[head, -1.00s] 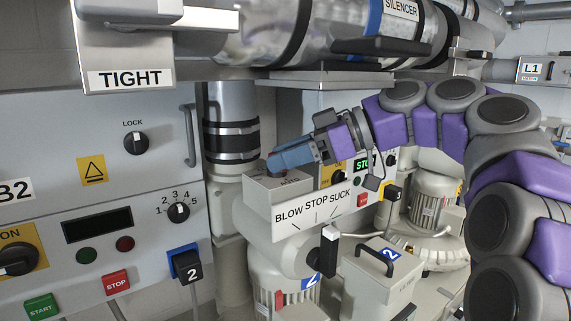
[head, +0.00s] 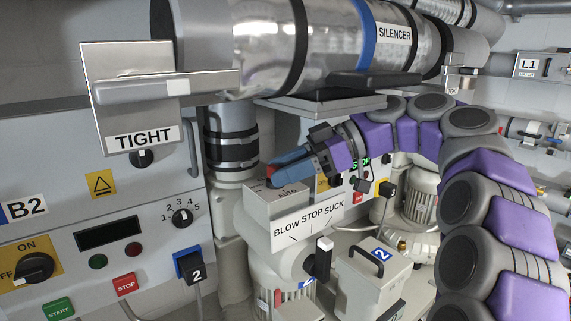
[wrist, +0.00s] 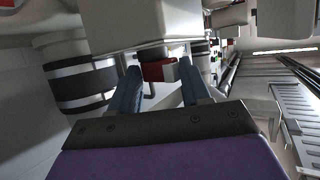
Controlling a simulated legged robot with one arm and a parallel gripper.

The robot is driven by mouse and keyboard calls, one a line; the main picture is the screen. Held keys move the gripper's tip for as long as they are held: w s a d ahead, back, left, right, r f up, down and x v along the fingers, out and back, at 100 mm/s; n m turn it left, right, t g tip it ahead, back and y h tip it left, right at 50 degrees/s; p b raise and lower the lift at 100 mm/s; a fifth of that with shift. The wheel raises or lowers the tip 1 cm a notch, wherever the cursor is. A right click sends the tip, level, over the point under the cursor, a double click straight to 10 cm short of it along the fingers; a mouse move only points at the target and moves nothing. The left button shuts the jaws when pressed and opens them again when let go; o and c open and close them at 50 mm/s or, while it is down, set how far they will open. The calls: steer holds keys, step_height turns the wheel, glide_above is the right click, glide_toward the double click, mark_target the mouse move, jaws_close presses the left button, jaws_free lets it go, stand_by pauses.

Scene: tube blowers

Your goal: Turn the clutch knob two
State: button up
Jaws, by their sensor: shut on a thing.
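My gripper (head: 272,176) has its blue fingers at the top of a grey box (head: 270,206), whose top carries a partly covered label that seems to read AUTO. In the wrist view, the two blue fingers (wrist: 158,80) close on either side of a small dark red and black knob (wrist: 158,70). In the head view the knob is mostly hidden by the fingers, with a bit of red at their tips. No label naming it as clutch knob two is readable, and its exact angle cannot be told.
Below the box are a BLOW STOP SUCK plate (head: 308,219) and a black lever (head: 322,259). A TIGHT plate (head: 143,138) hangs at upper left before a control panel (head: 60,205). A silencer pipe (head: 335,40) runs overhead. A box marked 2 (head: 375,280) stands lower right.

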steer(key=shift+f, duration=0.15)
steer(key=o, duration=1)
steer(key=shift+w, duration=0.2)
steer(key=shift+s+d, duration=0.1)
steer(key=b, duration=0.3)
steer(key=shift+f+m+t, duration=0.2)
steer(key=shift+m+t, duration=0.1)
steer(key=shift+t, duration=0.1)
steer(key=shift+s+m+t+b, duration=0.1)
steer(key=shift+m+t+b, duration=0.2)
steer(key=shift+b, duration=0.5)
